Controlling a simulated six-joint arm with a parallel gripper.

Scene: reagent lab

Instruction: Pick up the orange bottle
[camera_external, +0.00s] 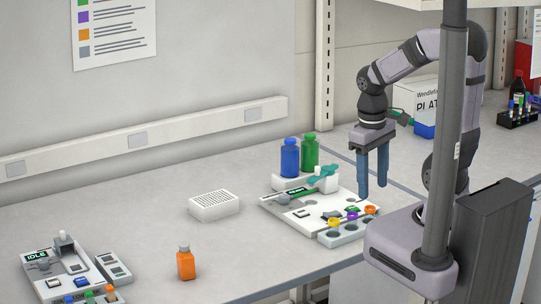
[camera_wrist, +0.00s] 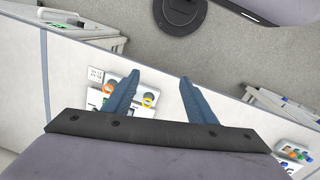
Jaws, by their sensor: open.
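The orange bottle (camera_external: 186,264) stands upright on the bench in the front middle of the external view. It has a small grey cap and bare bench around it. I cannot make it out in the wrist view. My gripper (camera_external: 373,195) is open and empty, with its blue fingers pointing down. In the external view it is well to the right of the orange bottle and higher, by the right end of a white device. The wrist view shows the two fingers (camera_wrist: 158,80) spread apart with nothing between them.
A blue bottle (camera_external: 290,158) and a green bottle (camera_external: 310,150) stand behind the white device (camera_external: 282,208). A rack with coloured caps (camera_external: 343,236) is in front of it. A white perforated box (camera_external: 214,206) and another device (camera_external: 62,270) stand further left.

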